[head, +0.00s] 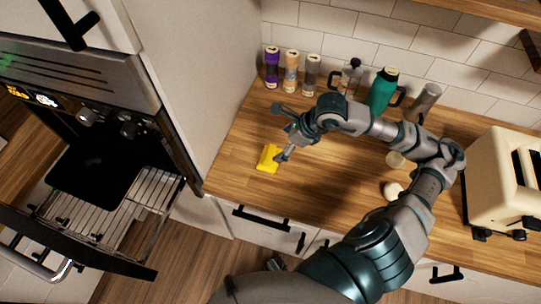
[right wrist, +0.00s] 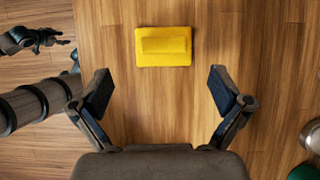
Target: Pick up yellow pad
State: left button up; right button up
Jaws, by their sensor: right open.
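The yellow pad (head: 269,158) lies flat on the wooden counter near its left front corner. In the right wrist view the yellow pad (right wrist: 163,46) shows whole, with a raised block on top, ahead of the fingertips and between their lines. My right gripper (head: 280,132) is open and empty above the counter beside the pad; one finger appears close to the pad's right edge. Its two spread fingers also show in the right wrist view (right wrist: 163,90). My left gripper (right wrist: 40,40) shows small at the upper left of the right wrist view; its opening is unclear.
Several bottles and jars, including a purple one (head: 272,68) and a green flask (head: 382,90), stand along the tiled wall. A cream toaster (head: 498,180) is at the right. An open oven (head: 95,185) with a rack is at the left. Counter around the pad is clear.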

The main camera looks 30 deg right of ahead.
aim_at(271, 153)
jog(key=x, duration=0.3)
jog(key=shift+w+f, duration=0.3)
jog(key=shift+f, duration=0.35)
jog(key=x, duration=0.4)
jog(key=shift+w+d+f, duration=0.1)
jog(key=shift+d+f, duration=0.05)
jog(key=shift+f, duration=0.15)
jog(key=shift+w+f, duration=0.1)
jog(key=shift+f, duration=0.1)
jog(key=c, duration=1.3)
pick_arm(q)
jog(key=shift+s+f, duration=0.35)
jog(key=shift+f, duration=0.05)
pick_arm(e)
jog(key=shift+r, duration=0.15)
